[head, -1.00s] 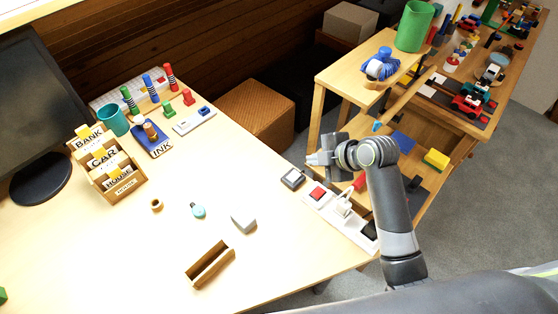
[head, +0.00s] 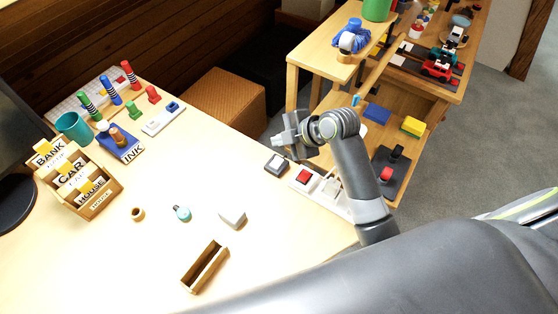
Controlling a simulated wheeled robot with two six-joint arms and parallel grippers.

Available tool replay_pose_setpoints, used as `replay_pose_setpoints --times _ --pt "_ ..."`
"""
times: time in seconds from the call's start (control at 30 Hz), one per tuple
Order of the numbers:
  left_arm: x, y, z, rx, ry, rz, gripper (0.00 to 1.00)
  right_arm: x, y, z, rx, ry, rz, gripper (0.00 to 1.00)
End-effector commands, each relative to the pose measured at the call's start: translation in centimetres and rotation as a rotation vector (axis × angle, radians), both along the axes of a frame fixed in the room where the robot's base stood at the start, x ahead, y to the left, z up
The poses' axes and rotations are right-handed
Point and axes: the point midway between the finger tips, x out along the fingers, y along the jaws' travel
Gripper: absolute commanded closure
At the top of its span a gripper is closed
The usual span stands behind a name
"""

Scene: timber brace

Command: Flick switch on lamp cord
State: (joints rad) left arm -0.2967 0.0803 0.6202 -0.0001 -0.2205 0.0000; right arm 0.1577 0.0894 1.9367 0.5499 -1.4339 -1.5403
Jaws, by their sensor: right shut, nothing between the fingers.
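No lamp is in view, and I cannot tell for sure which piece is the cord switch. A small dark grey box with a pale top (head: 277,165) lies near the desk's right edge. Beside it is a white board with a red switch (head: 303,176), partly hidden behind my right arm. A white plate with a blue button (head: 163,118) lies at the back of the desk. My right gripper (head: 279,141) is shut and empty, its tips pointing left, above the desk edge just behind the grey box. My left gripper is not in view.
The desk (head: 110,265) holds a card sorter (head: 82,185), a teal cup (head: 73,127), an ink pad (head: 122,148) and an open wooden box (head: 205,267). A wooden shelf unit (head: 315,50) with toys stands right. The desk's front middle is mostly clear.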

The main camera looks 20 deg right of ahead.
Motion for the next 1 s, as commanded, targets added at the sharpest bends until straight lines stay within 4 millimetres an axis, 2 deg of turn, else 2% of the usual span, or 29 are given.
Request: replay_pose_setpoints --times 0.03,0.3,0.5,1.0 --pt "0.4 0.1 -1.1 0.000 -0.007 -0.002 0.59 0.1 -0.1 -1.2 -0.001 0.000 -0.001 1.00" --pt "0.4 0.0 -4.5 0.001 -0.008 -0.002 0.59 0.3 -0.4 -4.6 -0.001 0.000 -0.001 1.00" --pt "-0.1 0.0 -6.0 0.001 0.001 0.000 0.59 0.5 -0.7 -6.5 0.000 0.001 0.000 1.00" --pt "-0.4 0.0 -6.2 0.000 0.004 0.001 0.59 0.6 -0.8 -6.9 0.000 0.000 0.000 1.00"
